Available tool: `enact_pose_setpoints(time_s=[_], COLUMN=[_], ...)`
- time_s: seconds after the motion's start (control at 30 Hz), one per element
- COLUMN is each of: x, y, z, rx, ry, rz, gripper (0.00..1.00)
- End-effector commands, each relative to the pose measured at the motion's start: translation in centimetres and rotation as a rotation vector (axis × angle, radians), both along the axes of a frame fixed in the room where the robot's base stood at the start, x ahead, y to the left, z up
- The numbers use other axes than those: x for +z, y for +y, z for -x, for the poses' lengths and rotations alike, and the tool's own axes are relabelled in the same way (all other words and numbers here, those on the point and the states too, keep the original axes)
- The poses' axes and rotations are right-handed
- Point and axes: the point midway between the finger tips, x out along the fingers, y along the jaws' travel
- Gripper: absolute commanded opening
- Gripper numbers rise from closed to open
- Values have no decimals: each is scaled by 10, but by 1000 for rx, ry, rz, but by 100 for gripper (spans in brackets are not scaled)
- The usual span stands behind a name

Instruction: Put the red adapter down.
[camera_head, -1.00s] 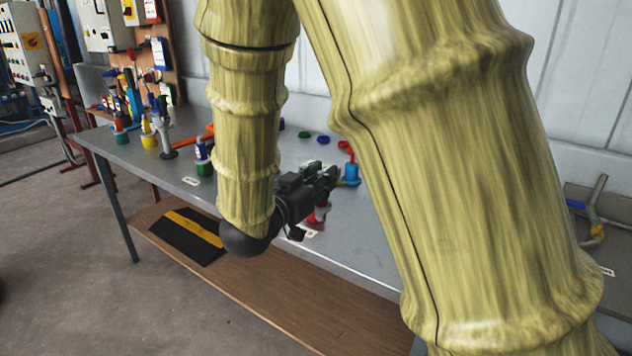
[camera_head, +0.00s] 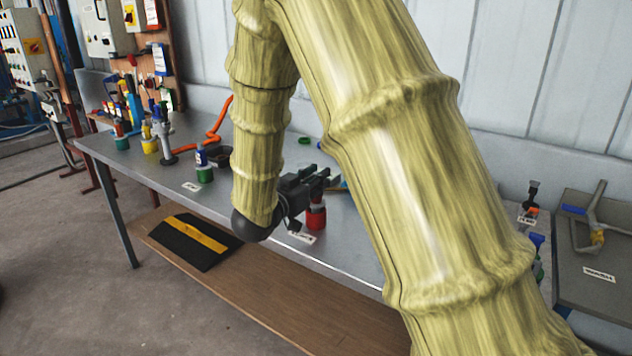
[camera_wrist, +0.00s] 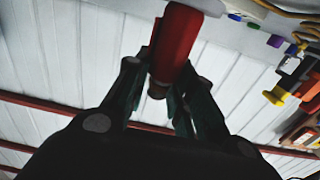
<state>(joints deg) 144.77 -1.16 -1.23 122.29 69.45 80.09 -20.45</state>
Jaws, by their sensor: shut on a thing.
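The red adapter (camera_head: 316,217) is upright below my gripper (camera_head: 322,178), just behind a white label at the table's front edge. In the wrist view the red adapter (camera_wrist: 176,45) is between the fingertips of my gripper (camera_wrist: 160,82), which is shut on it. The wrist picture appears upside down, so the adapter's wide end points towards the table. I cannot tell whether its base touches the grey table (camera_head: 345,245). My arm hides part of the table behind and to the right of the gripper.
The tabletop directly left of the gripper looks clear.

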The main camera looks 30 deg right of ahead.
Motion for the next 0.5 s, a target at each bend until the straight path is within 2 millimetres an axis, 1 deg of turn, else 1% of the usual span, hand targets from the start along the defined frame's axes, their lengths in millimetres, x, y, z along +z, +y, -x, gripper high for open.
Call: enact_pose_setpoints(time_s=[0.1, 0.33, 0.5], x=[-6, -6, -11], y=[0, 0, 0], z=[0, 0, 0], rx=[0, 1, 1], ry=[-2, -2, -2], rz=[-1, 0, -1], gripper=[0, 0, 0])
